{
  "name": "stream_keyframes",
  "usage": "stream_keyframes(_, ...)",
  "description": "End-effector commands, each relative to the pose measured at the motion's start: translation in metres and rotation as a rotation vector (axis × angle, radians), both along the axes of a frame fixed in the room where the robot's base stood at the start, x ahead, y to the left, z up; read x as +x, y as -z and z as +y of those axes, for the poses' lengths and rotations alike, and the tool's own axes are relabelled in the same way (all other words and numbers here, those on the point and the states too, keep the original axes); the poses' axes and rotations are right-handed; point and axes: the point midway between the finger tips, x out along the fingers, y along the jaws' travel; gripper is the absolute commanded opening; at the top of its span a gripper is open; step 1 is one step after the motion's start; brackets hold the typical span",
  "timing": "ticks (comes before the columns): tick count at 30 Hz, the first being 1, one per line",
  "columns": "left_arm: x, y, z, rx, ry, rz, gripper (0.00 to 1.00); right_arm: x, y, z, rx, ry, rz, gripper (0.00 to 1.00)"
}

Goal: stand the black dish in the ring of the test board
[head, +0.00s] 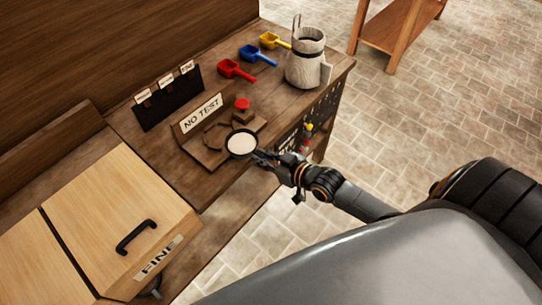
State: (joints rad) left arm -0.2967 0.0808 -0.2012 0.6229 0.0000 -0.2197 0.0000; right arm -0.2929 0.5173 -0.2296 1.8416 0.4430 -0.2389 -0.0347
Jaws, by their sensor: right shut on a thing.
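A round black dish (230,147) with pale powder inside is held level by its rim at the front right of the test board (196,154). My right gripper (260,157) is shut on the dish's near right side. The test board is dark wood with an upright "NO TEST" sign (202,113) at its back. A dark angular raised piece (214,136) lies on the board just left of the dish. The dish hides part of the board, and I cannot clearly make out the ring or whether the dish touches the board. My left gripper is not in view.
A red knob (242,103) stands behind the dish. Red (235,70), blue (258,55) and yellow (274,41) scoops and a pale jug (308,62) stand further back. A lidded bin marked "FINE" (115,220) is at left.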

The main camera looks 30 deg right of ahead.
Motion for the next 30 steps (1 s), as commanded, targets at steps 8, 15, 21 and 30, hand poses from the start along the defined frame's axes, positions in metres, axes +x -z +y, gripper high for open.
stream_keyframes(8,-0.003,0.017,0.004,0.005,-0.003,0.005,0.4,0.028,0.004,0.01,0.001,0.0,-0.004,0.0)
stream_keyframes(15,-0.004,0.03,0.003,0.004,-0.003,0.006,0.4,0.05,0.006,0.018,0.002,0.0,-0.003,0.0)
stream_keyframes(21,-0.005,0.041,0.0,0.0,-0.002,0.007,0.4,0.069,0.008,0.025,0.001,0.001,-0.004,0.0)
stream_keyframes(30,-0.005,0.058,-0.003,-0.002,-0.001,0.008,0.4,0.096,0.011,0.035,0.001,0.0,-0.004,0.0)
